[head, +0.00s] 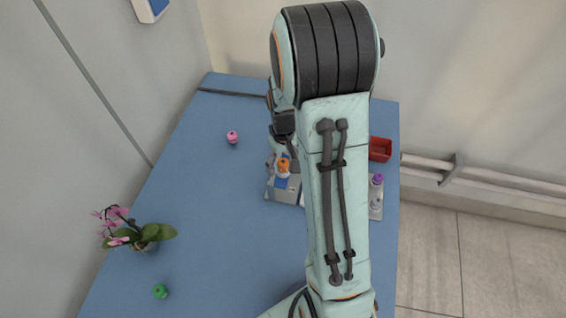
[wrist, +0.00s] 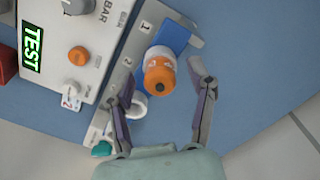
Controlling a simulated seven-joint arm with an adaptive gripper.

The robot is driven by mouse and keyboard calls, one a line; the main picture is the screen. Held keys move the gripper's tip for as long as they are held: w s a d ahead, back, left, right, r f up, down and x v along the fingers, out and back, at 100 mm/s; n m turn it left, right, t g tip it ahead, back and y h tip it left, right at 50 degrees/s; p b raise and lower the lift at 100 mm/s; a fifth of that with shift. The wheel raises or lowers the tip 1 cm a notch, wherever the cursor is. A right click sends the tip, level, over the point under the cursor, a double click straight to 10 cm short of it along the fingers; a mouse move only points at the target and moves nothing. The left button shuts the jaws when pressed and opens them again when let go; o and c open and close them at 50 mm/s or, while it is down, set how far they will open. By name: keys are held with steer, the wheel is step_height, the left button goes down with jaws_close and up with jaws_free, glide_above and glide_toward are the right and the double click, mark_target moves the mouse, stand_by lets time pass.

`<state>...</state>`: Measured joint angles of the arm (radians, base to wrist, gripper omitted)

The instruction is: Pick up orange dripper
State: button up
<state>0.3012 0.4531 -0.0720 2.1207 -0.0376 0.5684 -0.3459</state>
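The orange dripper (wrist: 159,74), orange with a white part, stands on a blue patch of a grey panel in the wrist view. It also shows in the head view (head: 283,164), close to my arm. My gripper (wrist: 162,68) is open, with one finger on each side of the dripper in the wrist view. I see clear gaps between the fingers and the dripper; I cannot tell how far the fingertips are above it. My arm hides much of the panel in the head view.
A device with a TEST display (wrist: 32,46) and a white ring (wrist: 137,105) lie close by. A red box (head: 380,149) and purple dripper (head: 376,180) are right of my arm. A pink dripper (head: 232,137), green dripper (head: 160,290) and orchid (head: 145,234) stand left. Mid-left table is clear.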

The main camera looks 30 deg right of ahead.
steer(key=c, duration=0.6)
steer(key=shift+c, duration=0.2)
steer(key=shift+r, duration=0.1)
